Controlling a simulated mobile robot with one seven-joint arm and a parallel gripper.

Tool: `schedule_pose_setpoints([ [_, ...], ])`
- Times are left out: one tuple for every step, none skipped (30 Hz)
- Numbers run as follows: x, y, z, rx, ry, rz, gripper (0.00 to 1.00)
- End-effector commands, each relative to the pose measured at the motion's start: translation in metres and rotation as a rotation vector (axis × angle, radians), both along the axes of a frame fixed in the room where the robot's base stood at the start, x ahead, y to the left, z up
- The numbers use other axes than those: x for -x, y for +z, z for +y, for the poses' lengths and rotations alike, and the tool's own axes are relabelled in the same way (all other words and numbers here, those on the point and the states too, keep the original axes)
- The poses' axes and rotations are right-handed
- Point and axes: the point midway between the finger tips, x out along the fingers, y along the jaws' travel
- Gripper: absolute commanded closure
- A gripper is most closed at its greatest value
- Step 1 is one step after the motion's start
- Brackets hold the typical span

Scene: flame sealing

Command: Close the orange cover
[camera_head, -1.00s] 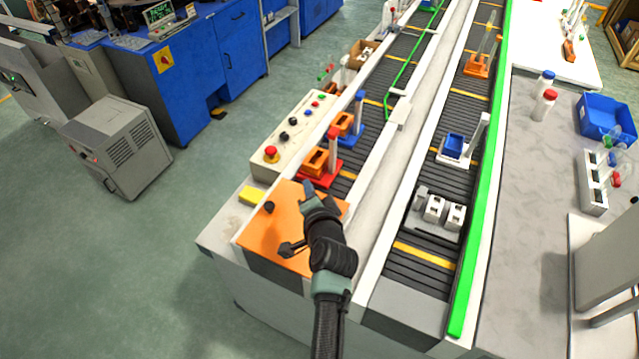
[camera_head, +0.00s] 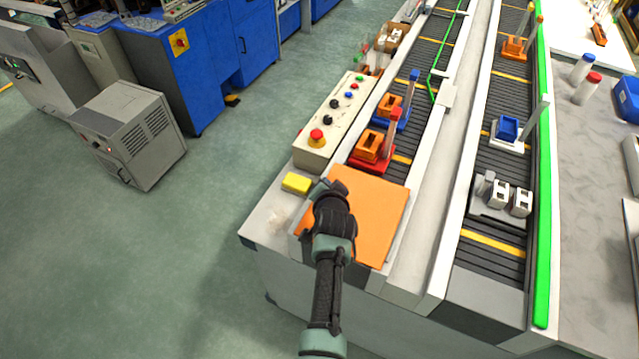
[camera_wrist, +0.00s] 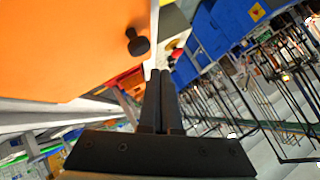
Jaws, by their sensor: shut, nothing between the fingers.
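The orange cover (camera_head: 374,205) lies as a flat panel at the near end of the left conveyor, beside its white frame. I cannot tell whether it sits fully down. My gripper (camera_head: 326,186) is over the cover's left side, near the yellow block, and my arm hides part of the panel. In the wrist view the cover (camera_wrist: 60,45) fills the upper left, with a black knob (camera_wrist: 137,42) on it. My gripper's fingers (camera_wrist: 160,75) are together and empty, pointing past the knob and apart from it in the picture.
A yellow block (camera_head: 297,183) and a control box (camera_head: 318,150) with a red button stand just beyond the cover. Red (camera_head: 370,155) and blue (camera_head: 388,118) carriers with orange parts sit on the left conveyor. Open floor lies to the left.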

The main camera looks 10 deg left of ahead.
Motion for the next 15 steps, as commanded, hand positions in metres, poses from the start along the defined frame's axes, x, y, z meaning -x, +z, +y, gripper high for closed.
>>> schedule_pose_setpoints([
  [-0.001, -0.012, 0.000, 0.000, 0.000, -0.001, 1.00],
  [-0.001, -0.014, 0.001, 0.000, 0.000, -0.001, 1.00],
  [-0.001, -0.018, 0.001, 0.000, 0.000, -0.001, 1.00],
  [-0.001, -0.020, 0.002, -0.001, 0.001, -0.001, 1.00],
  [-0.002, -0.022, 0.002, -0.001, 0.001, -0.001, 1.00],
  [-0.002, -0.024, 0.002, -0.001, 0.001, -0.001, 1.00],
  [-0.002, -0.026, 0.002, -0.001, 0.001, -0.001, 1.00],
  [-0.002, -0.027, 0.003, -0.001, 0.001, -0.001, 1.00],
  [-0.002, -0.029, 0.003, -0.001, 0.001, -0.001, 1.00],
  [-0.002, -0.030, 0.003, -0.001, 0.001, -0.001, 1.00],
  [-0.002, -0.031, 0.003, 0.000, 0.000, -0.001, 1.00],
  [-0.002, -0.031, 0.003, -0.001, 0.001, -0.001, 1.00],
  [-0.002, -0.032, 0.003, -0.001, 0.000, 0.000, 1.00],
  [-0.002, -0.032, 0.003, -0.001, 0.001, -0.001, 1.00],
  [-0.002, -0.033, 0.003, -0.001, 0.001, -0.001, 1.00],
])
